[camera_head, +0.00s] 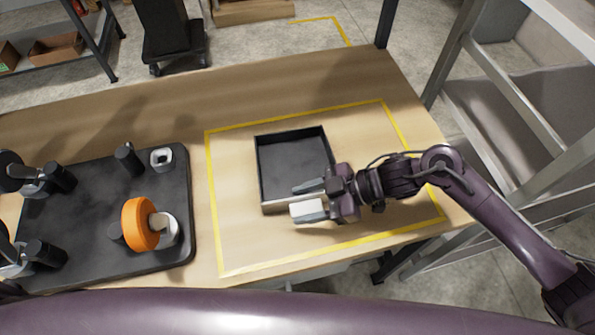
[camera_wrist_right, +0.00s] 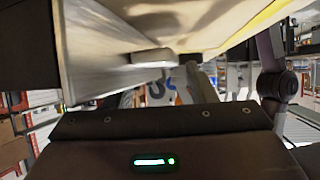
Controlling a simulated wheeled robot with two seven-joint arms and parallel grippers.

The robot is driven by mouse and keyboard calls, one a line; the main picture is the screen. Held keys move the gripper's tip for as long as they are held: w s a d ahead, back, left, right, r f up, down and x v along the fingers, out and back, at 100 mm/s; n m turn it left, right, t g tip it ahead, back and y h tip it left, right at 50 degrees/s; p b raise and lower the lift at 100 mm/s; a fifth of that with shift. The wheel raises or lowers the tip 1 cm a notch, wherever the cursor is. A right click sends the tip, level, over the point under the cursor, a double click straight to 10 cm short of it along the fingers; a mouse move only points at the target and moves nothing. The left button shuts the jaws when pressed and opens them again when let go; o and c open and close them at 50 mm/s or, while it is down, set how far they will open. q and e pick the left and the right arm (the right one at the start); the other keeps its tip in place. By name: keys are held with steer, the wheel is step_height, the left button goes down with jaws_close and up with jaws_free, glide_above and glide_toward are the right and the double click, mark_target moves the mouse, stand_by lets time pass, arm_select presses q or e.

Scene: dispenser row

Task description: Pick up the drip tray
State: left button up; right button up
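The drip tray (camera_head: 290,138) is a shallow square black tray with a pale metallic front wall. It lies on the wooden table inside a yellow taped outline in the head view. My right gripper (camera_head: 309,199) is at its front right corner, coming in from the right. One finger is over the tray's inside and the other, with a pale tip, is outside the front wall. The fingers look spread apart around the wall. The right wrist view shows the pale wall (camera_wrist_right: 90,62) close up with a fingertip beside it. My left gripper is not in view.
A black board (camera_head: 90,255) at the left holds black cylinders, an orange wheel (camera_head: 139,224) and a small white-topped fitting (camera_head: 162,157). A grey metal rack (camera_head: 510,95) stands beyond the table's right edge. The table around the tray within the yellow tape (camera_head: 212,200) is clear.

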jaws_close()
steer(key=shift+r, duration=0.1)
